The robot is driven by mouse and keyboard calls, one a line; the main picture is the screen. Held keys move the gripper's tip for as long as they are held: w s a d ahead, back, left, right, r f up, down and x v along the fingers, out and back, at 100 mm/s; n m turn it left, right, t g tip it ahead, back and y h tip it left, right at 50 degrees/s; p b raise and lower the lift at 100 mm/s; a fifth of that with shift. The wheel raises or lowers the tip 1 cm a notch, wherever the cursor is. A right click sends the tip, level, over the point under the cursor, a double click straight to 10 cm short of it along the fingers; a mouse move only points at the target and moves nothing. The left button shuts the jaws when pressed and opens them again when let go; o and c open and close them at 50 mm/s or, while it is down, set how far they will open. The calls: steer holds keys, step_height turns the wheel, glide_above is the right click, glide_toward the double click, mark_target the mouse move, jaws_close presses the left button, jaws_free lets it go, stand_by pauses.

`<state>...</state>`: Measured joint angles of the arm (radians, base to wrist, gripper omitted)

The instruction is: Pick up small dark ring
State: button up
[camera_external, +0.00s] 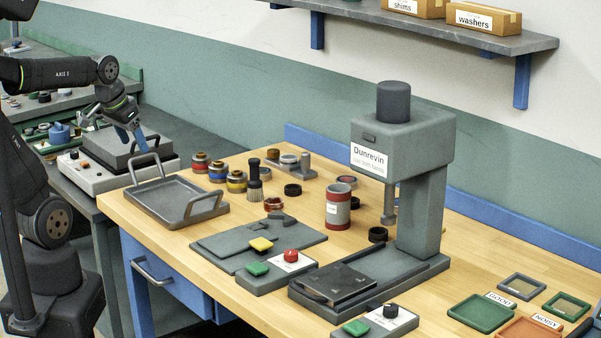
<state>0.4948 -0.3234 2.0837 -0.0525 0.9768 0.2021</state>
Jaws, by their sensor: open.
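Two dark rings lie on the wooden table. One dark ring (293,190) is near the middle, to the right of a black brush (255,178). Another dark ring (378,235) lies beside the grey press column. I cannot tell from this view which one is the small dark ring. My gripper (130,145) is at the left, above the grey scale-like box (125,160) on the side bench. Its blue fingers point down. It is open, holds nothing that I can see, and is far to the left of both rings.
A grey tray (160,216) with raised handles stands near the table's left edge. Behind it are several small jars (218,172). A red and grey can (339,206) and the tall press (425,200) stand between and beside the rings. Green and orange trays (475,311) lie at right.

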steer(key=w+d+r+m+g, duration=0.15)
steer(key=w+d+m, duration=0.45)
steer(key=w+d, duration=1.55)
steer(key=w+d+f+m+g, duration=0.2)
steer(key=d+f, duration=0.3)
steer(key=d, duration=0.5)
steer(key=shift+h, duration=0.3)
steer(key=x, duration=1.7)
steer(key=shift+w+a+f, duration=0.15)
steer(key=shift+w+f, duration=0.05)
steer(key=shift+w, duration=0.1)
steer(key=c, duration=1.1)
